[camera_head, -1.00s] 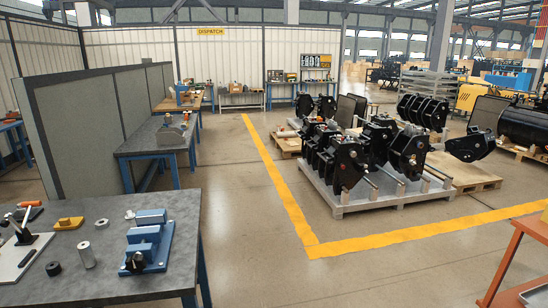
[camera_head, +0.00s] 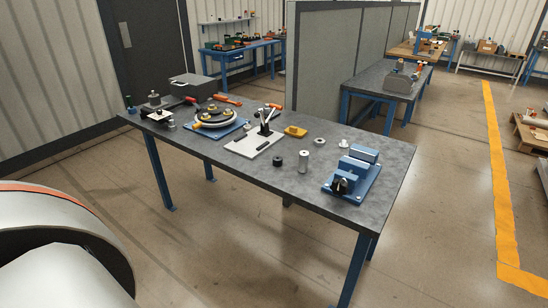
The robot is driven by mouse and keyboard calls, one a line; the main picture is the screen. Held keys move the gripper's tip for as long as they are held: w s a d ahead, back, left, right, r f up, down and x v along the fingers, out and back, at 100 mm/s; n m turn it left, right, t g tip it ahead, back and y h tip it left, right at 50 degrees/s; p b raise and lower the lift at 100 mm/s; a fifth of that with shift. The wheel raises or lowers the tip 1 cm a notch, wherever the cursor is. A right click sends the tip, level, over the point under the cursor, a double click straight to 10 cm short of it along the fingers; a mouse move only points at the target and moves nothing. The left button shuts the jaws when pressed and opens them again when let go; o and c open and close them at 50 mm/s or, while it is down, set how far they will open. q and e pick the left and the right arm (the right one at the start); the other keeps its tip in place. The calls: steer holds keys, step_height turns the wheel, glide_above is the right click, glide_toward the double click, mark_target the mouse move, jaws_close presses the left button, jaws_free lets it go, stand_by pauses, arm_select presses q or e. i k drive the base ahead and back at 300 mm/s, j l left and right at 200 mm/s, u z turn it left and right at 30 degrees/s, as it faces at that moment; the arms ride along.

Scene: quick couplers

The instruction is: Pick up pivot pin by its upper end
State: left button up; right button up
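A short silver cylinder (camera_head: 303,161) stands upright on the grey-topped workbench (camera_head: 225,178), between a black ring (camera_head: 278,160) and a blue vise-like fixture (camera_head: 354,173). It looks like the pivot pin, but it is small and I cannot be certain. Its upper end is clear, with nothing touching it. A white plate with a lever device (camera_head: 257,140) lies left of it. Neither of my grippers is in view.
A grey partition (camera_head: 340,60) stands behind the bench. Open floor (camera_head: 440,200) lies to the right.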

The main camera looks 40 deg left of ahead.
mark_target(304, 155)
steer(key=u, duration=0.9)
steer(key=i+j, duration=0.25)
steer(key=j, duration=0.15)
steer(key=i+j, duration=0.25)
steer(key=j, duration=0.2)
steer(key=i+j+z, duration=0.15)
steer(key=z, duration=0.25)
steer(key=i+j+z, duration=0.1)
steer(key=j+z, duration=0.25)
